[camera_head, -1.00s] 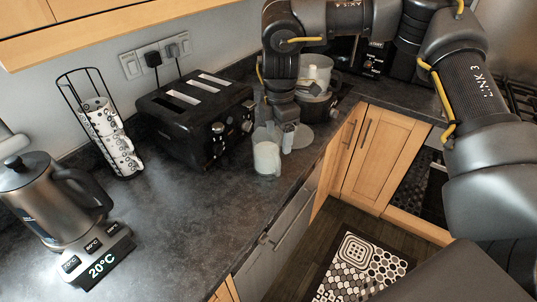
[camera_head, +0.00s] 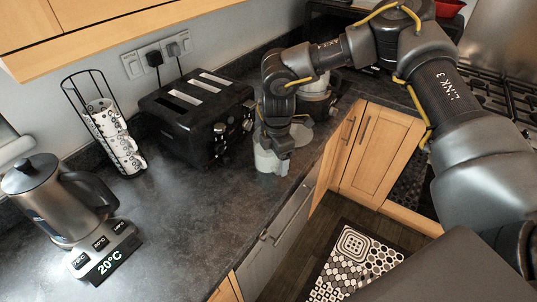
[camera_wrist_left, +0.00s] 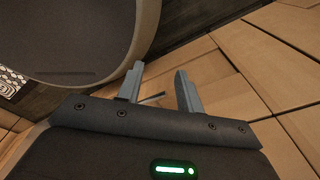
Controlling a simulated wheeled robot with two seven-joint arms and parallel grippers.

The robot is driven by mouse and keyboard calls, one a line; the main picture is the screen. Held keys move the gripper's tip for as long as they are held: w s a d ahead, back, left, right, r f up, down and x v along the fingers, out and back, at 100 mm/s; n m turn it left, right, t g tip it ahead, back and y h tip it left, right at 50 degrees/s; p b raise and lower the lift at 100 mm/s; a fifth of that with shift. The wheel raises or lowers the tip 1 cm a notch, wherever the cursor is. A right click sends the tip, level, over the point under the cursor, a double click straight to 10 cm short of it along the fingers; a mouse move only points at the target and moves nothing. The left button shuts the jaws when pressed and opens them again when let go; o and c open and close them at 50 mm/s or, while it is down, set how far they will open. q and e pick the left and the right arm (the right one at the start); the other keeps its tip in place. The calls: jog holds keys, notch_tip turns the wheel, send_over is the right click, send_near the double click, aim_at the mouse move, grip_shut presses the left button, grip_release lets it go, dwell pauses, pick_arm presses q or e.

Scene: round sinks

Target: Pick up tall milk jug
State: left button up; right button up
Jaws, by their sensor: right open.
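The pale, whitish tall milk jug (camera_head: 266,161) stands upright on the dark counter, in front of the black toaster. My right gripper (camera_head: 283,153) is over the jug from above and behind, covering its upper right part. Its fingers are hard to make out, and I cannot tell whether they touch the jug. It is open. My left gripper (camera_wrist_left: 158,88) shows in the left wrist view with its two fingers apart and nothing between them.
The black toaster (camera_head: 195,115) stands close behind the jug. A cup rack (camera_head: 113,135) and a steel kettle (camera_head: 58,195) are further left. A coffee maker (camera_head: 318,85) is behind my right gripper. The counter's front edge lies right of the jug; the counter in front is clear.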

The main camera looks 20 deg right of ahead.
jog(key=c, duration=1.6)
jog(key=shift+o, duration=0.2)
jog(key=shift+r, duration=0.2)
jog(key=shift+w+a+r+b, duration=0.1)
jog(key=shift+r+b, duration=0.7)
jog(key=shift+r, duration=0.1)
jog(key=s+a+r+b, duration=0.5)
jog(key=s+a+r, duration=0.4)
jog(key=s+r, duration=0.1)
jog(key=shift+s+a+r+b, duration=0.2)
jog(key=shift+r+b, duration=0.1)
jog(key=shift+r, duration=0.1)
